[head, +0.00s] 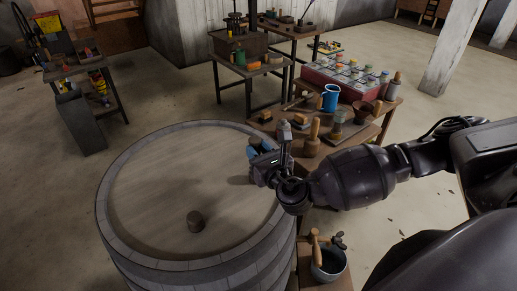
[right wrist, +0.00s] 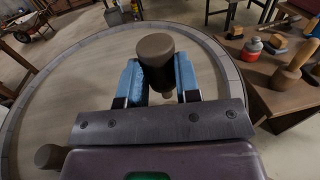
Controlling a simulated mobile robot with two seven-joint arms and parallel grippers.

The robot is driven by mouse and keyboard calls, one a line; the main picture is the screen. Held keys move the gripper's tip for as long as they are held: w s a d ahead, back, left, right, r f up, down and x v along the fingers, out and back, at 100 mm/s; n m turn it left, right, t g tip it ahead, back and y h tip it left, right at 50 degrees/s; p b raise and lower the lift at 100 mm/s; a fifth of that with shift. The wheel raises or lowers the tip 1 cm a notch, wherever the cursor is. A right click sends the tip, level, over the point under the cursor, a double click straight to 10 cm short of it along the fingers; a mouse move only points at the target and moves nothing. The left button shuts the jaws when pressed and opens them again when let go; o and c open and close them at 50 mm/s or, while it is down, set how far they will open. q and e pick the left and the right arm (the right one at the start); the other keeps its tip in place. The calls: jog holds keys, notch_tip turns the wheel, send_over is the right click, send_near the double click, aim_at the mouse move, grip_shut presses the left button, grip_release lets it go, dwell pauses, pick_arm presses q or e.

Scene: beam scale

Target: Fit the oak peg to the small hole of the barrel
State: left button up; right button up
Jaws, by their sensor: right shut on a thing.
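The barrel (head: 150,200) stands upright, its flat round head facing up; its rim (right wrist: 235,75) curves through the right wrist view. My right gripper (head: 260,156) is over the right side of the barrel head, near the rim. In the right wrist view its blue fingers (right wrist: 158,82) are shut on a dark brown round peg (right wrist: 157,52), with a narrower end showing below. A second short brown peg (head: 195,221) stands on the barrel head towards the front; it also shows at the lower left of the wrist view (right wrist: 48,156). I see no open hole. My left gripper is out of view.
A workbench (head: 362,135) right behind the barrel carries a blue mug (head: 330,97), mallets and a tray of jars (head: 345,78). A metal bucket (head: 328,264) stands at the barrel's front right. The barrel head's left side is clear.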

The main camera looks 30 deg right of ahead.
notch_tip(320, 180, down, 3)
jog(key=shift+f+b, duration=0.1)
jog(key=shift+b, duration=0.75)
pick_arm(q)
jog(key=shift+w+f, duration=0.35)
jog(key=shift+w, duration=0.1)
pick_arm(e)
jog(key=shift+r, duration=0.25)
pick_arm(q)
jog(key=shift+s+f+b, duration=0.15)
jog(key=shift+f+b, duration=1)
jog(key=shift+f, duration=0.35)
pick_arm(e)
jog(key=shift+f, duration=2.3)
jog(key=o, duration=1)
jog(key=shift+c, duration=0.2)
jog(key=shift+r, duration=0.1)
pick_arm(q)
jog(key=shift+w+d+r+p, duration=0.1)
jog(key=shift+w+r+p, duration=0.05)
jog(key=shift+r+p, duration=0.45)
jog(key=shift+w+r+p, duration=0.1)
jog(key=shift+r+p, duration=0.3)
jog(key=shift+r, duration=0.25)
pick_arm(e)
notch_tip(320, 180, up, 20)
